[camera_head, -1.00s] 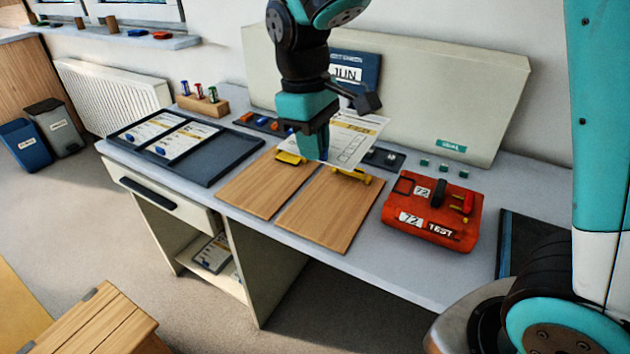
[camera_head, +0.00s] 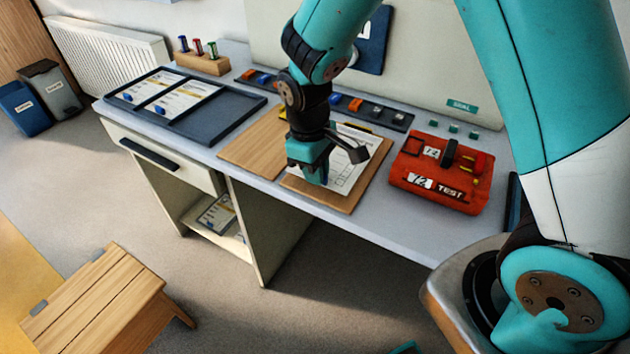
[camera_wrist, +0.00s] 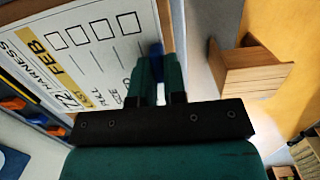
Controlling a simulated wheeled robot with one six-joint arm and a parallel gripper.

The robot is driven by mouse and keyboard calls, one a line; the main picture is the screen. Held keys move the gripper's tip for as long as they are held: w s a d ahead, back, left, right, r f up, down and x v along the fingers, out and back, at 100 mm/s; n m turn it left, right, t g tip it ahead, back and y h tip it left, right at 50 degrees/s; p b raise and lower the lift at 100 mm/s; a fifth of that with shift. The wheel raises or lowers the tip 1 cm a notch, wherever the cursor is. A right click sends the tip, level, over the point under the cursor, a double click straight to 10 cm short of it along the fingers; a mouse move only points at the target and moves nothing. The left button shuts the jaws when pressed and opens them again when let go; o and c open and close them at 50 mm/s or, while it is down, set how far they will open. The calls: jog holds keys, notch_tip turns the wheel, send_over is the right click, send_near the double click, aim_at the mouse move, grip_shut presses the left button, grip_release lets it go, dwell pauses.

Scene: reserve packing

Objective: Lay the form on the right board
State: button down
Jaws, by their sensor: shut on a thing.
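The form (camera_head: 348,158) is a white sheet with check boxes; in the wrist view (camera_wrist: 95,50) it shows a yellow FEB label. It is over the right wooden board (camera_head: 362,186), flat and roughly in line with it. I cannot tell whether it touches the board. My gripper (camera_head: 316,178) is above the board's near left part, shut on the form at its near edge by a small blue piece (camera_wrist: 156,52). The wrist view shows the fingers (camera_wrist: 158,78) at that edge. My arm and gripper hide part of the form and board. The left board (camera_head: 255,150) is bare.
A red test case (camera_head: 440,172) stands right of the right board. A dark tray (camera_head: 228,118) with two forms lies at the left. A strip with coloured pieces (camera_head: 372,112) runs behind the boards. A wooden stool (camera_head: 95,300) stands on the floor in front.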

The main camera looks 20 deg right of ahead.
jog(key=shift+f, duration=1.55)
jog(key=shift+f, duration=0.15)
jog(key=c, duration=1.2)
grip_release()
notch_tip(320, 180, up, 12)
jog(key=a, duration=0.1)
jog(key=s+a+r+y, duration=0.1)
jog(key=s+r, duration=0.2)
jog(key=s, duration=0.3)
jog(key=s+a+r+y, duration=0.1)
jog(key=s+r+y, duration=0.1)
jog(key=s, duration=0.4)
jog(key=s+a+r+t+y, duration=0.1)
jog(key=s+a+r+y, duration=0.1)
jog(key=s+r, duration=0.3)
jog(key=shift+s+r, duration=0.1)
jog(key=shift+s, duration=0.75)
